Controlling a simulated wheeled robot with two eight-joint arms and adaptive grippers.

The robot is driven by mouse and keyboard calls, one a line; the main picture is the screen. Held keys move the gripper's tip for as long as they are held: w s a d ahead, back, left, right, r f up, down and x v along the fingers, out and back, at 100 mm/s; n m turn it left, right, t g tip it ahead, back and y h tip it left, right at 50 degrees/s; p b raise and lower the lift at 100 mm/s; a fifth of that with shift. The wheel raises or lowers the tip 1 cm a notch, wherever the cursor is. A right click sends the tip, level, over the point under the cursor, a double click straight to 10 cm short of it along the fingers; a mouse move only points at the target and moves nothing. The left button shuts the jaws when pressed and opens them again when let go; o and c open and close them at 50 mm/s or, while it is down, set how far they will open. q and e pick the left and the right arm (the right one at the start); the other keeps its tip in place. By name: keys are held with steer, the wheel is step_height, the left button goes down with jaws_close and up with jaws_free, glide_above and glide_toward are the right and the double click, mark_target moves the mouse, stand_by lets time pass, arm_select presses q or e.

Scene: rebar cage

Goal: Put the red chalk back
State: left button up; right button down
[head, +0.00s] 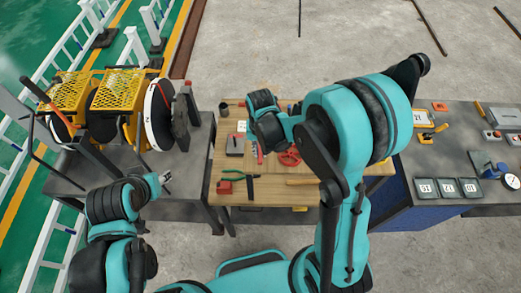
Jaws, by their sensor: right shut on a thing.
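My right gripper (264,139) is over the wooden table (268,203), partly hidden by its own wrist and arm. It is shut on a slim red piece that looks like the red chalk (260,154), which shows just below the dark fingers. Whether the chalk touches the table top is not clear. My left gripper (165,181) is near the right edge of the grey table at the left, away from the chalk. It looks empty, with its small fingers apart.
On the wooden table lie green-handled pliers (239,177), a small red block (224,187), a dark box (235,145), a red round item (289,157) and a wooden handle (301,182). Yellow-topped machines (117,90) stand left. A grey workbench (452,150) with several items is right.

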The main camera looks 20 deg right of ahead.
mark_target(261, 153)
steer(key=shift+s+f, duration=0.1)
steer(key=shift+f, duration=0.05)
steer(key=c, duration=1.5)
jaws_free()
steer(key=shift+c, duration=0.2)
steer(key=shift+r, duration=0.35)
step_height(261, 153, up, 12)
steer(key=f, duration=0.1)
steer(key=s+d+r+n+t, duration=0.1)
steer(key=s+d+r+t, duration=0.1)
steer(key=s, duration=0.3)
steer(key=s+d+r+n+t, duration=0.2)
steer(key=s+r+t, duration=0.1)
steer(key=s+t, duration=0.2)
steer(key=shift+d+r, duration=0.2)
steer(key=shift+d, duration=0.15)
